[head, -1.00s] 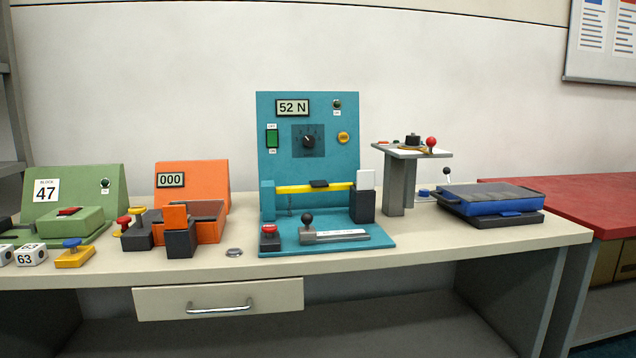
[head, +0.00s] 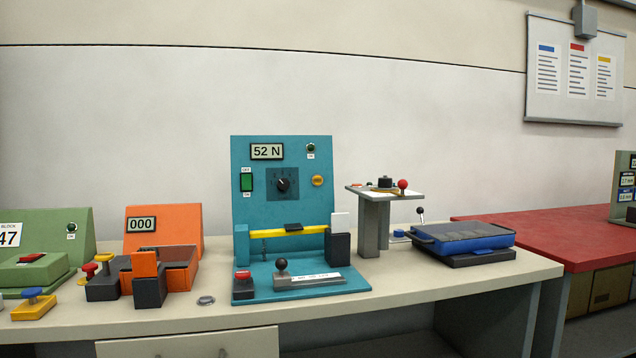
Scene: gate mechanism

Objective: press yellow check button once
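The yellow check button (head: 318,181) is a small round yellow button at the right side of the teal panel (head: 270,212). Nothing touches it or covers it. A yellow bar (head: 290,231) runs across the panel's lower part. Neither of my grippers is in view.
On the bench (head: 420,290) stand an orange unit (head: 163,232) reading "000", a green unit (head: 45,240), a grey stand (head: 375,222) and a blue case (head: 465,238). A black-knobbed lever (head: 281,265) and red button (head: 243,276) sit before the panel. A red table (head: 550,237) is at right.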

